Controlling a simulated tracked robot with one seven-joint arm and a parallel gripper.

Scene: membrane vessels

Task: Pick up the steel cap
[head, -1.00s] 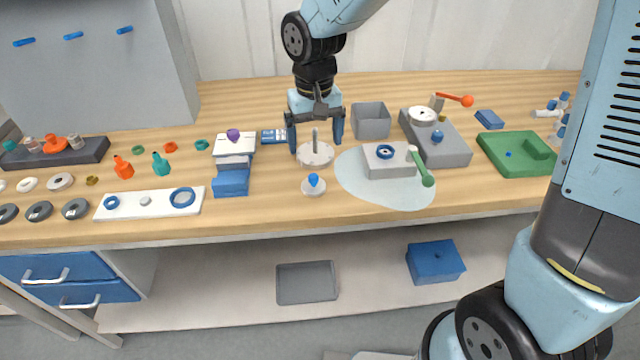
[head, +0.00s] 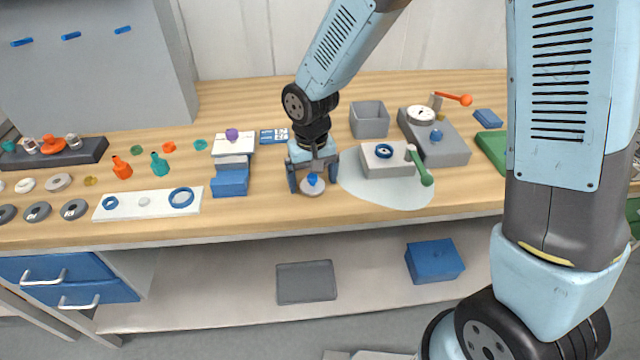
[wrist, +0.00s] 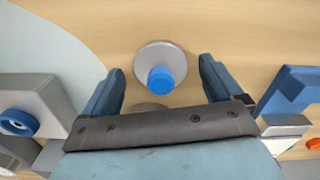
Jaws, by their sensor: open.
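A round grey metallic cap with a blue knob (head: 312,181), which I take for the steel cap, lies on the bench near its front edge. In the wrist view the cap (wrist: 149,56) is a silver disc, its blue knob pointing toward me. My gripper (head: 313,187) points down over it, one finger on each side. In the wrist view my gripper (wrist: 163,70) is open, with the knob between the fingers and a gap on both sides. The fingers do not appear to touch it. Another grey disc shows only partly behind my gripper's dark bar in the wrist view.
To the right stands a grey block with a blue ring (head: 376,163) and green lever on a pale mat (head: 400,198). To the left are blue stepped blocks (head: 230,182) and a white board (head: 150,205) with rings. A grey open box (head: 369,120) stands behind.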

